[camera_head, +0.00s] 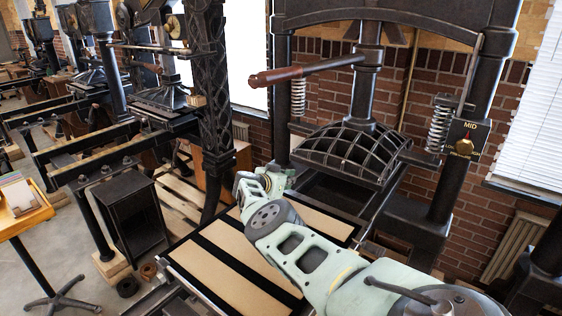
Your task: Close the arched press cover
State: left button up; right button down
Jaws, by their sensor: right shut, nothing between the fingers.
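The press (365,90) with the arched black top beam stands at centre right. Its domed, ribbed platen (348,152) hangs above the rails. In front of it a flat framed panel (240,265), tan with black bars, lies over the press bed; I take this for the cover. My right arm reaches in from the lower right across the panel. My right gripper (262,184) is shut and empty near the panel's far left edge. Its fingertips are mostly hidden by my wrist, so I cannot tell whether it touches the panel. My left gripper is not in view.
A wooden-handled lever (300,73) sticks out left above the platen. Another black press (160,95) stands on the left, with an open dark box (133,215) below. A small wooden stand (20,208) is at far left. A brick wall (490,170) is behind.

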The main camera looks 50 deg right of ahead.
jog(key=a+r+p, duration=0.5)
jog(key=a+r, duration=0.2)
jog(key=r, duration=0.1)
jog(key=shift+s+r, duration=0.35)
jog(key=shift+r, duration=0.05)
